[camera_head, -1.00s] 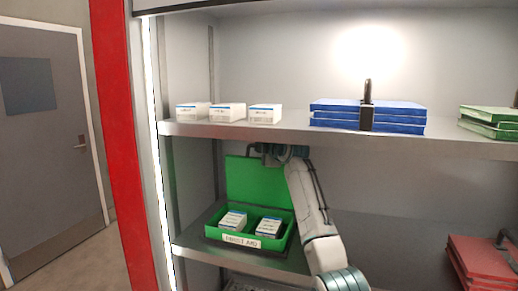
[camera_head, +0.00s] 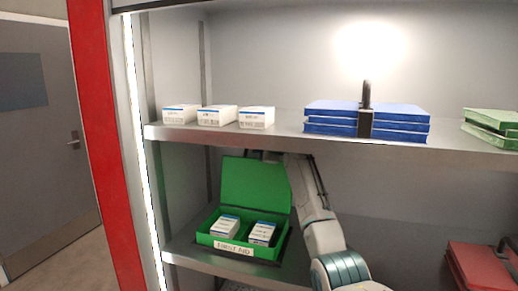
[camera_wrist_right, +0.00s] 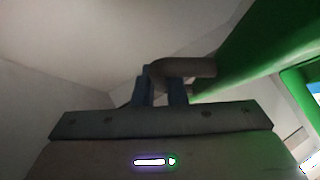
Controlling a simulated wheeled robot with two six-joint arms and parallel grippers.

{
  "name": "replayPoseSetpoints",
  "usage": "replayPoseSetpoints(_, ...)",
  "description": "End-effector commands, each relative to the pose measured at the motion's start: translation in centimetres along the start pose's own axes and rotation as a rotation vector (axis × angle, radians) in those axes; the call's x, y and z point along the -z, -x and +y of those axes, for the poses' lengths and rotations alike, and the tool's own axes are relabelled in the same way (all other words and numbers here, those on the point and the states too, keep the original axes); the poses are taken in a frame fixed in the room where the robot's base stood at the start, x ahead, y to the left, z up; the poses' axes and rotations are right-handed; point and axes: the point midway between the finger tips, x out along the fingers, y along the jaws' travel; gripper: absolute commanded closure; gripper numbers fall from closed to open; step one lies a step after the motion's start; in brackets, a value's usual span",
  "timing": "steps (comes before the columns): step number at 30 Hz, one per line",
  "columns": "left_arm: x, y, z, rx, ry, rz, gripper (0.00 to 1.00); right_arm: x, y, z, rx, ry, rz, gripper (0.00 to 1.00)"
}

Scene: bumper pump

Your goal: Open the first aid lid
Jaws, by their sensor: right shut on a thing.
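The green first aid box (camera_head: 212,243) stands on the lower shelf with a "FIRST AID" label on its front. Its green lid (camera_head: 255,187) is raised, standing up at the back, and white cartons (camera_head: 225,227) show inside the box. My right arm reaches up past the lid's right side. Its gripper is mostly hidden behind the lid's top edge, under the upper shelf. In the right wrist view, my right gripper (camera_wrist_right: 161,88) is shut on a curved grey handle (camera_wrist_right: 190,68) beside the green lid (camera_wrist_right: 265,45). My left gripper is not in view.
The upper shelf (camera_head: 280,140) lies close above the lid and my right wrist. It carries white cartons (camera_head: 217,115), blue binders (camera_head: 335,118) and green binders (camera_head: 490,130). Red binders (camera_head: 480,268) are at lower right. A red cabinet post (camera_head: 100,130) stands at left.

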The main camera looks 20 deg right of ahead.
Motion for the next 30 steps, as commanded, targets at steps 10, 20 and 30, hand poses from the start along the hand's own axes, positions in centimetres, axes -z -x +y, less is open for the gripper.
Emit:
replayPoseSetpoints(10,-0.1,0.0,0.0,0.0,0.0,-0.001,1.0,0.0,0.0,0.0,-0.001,0.0,0.001,0.79)
replayPoseSetpoints(20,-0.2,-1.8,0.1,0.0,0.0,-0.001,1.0,-0.2,2.6,-0.3,-0.004,0.002,0.0,0.79)
replayPoseSetpoints(30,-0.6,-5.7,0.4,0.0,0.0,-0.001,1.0,-0.9,8.8,-2.4,-0.005,0.002,0.0,0.79)
